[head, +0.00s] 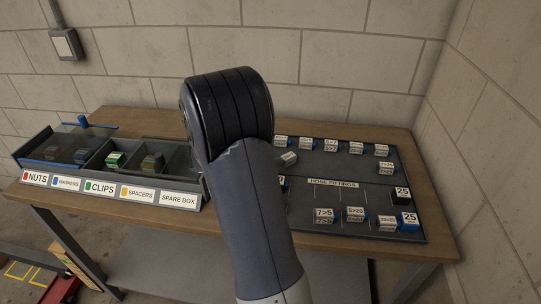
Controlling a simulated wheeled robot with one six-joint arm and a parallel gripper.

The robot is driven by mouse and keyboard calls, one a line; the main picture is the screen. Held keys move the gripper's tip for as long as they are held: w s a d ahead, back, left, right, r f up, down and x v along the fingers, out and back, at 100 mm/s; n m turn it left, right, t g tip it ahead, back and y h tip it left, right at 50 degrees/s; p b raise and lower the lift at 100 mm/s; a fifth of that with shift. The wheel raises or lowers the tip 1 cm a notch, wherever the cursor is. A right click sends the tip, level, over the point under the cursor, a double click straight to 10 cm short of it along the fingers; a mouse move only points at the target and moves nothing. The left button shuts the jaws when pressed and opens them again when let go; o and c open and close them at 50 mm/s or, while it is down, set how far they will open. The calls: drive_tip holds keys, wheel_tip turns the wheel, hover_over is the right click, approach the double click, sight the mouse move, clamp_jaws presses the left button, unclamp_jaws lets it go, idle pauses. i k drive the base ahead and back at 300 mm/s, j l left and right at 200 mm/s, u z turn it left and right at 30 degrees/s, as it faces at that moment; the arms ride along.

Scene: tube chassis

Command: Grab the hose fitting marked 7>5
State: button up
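The hose fitting marked 7>5 (323,215) lies on the dark hose fittings board (345,236) in the head view. It is in the front row, just right of my arm, and its white label faces me. The fitting marked 5>20 (355,214) lies to its right, with a blue part beside it. My own arm stands large in the middle of the view and covers the left part of the board. My gripper is not in view, so its state and its distance from the 7>5 fitting do not show.
More labelled fittings line the board's back row. One small block (288,158) sits tilted beside my arm. Cubes marked 25 (400,195) stand at the right. A sorting box (110,165) with labelled compartments fills the left of the wooden table (432,205). Walls rise behind and right.

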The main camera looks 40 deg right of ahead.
sight(322, 216)
drive_tip(key=z, duration=1.8)
